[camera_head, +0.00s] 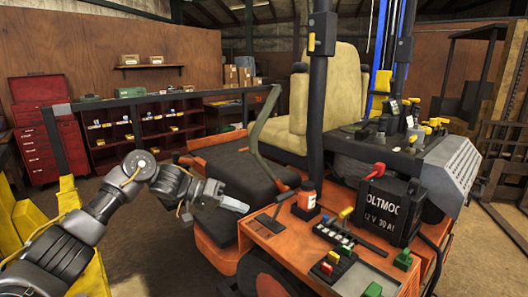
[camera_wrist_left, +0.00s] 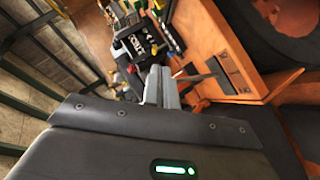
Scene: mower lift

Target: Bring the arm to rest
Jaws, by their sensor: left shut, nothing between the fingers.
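My left arm comes in from the left in the head view. Its gripper (camera_head: 234,204) is shut and empty, pointing right, in front of the dark seat-side platform of the orange mower (camera_head: 262,226). In the left wrist view the two grey fingers (camera_wrist_left: 162,88) are together with nothing between them. Beyond them show the orange deck (camera_wrist_left: 207,50) and a black battery box (camera_wrist_left: 128,43). I cannot tell from the pictures whether the fingertips touch the mower. My right gripper is not in view.
A black post (camera_head: 318,100) stands beside the beige seat (camera_head: 328,85). A red tool chest (camera_head: 42,130) and a shelf unit (camera_head: 150,124) stand behind. Open floor lies between shelf and mower.

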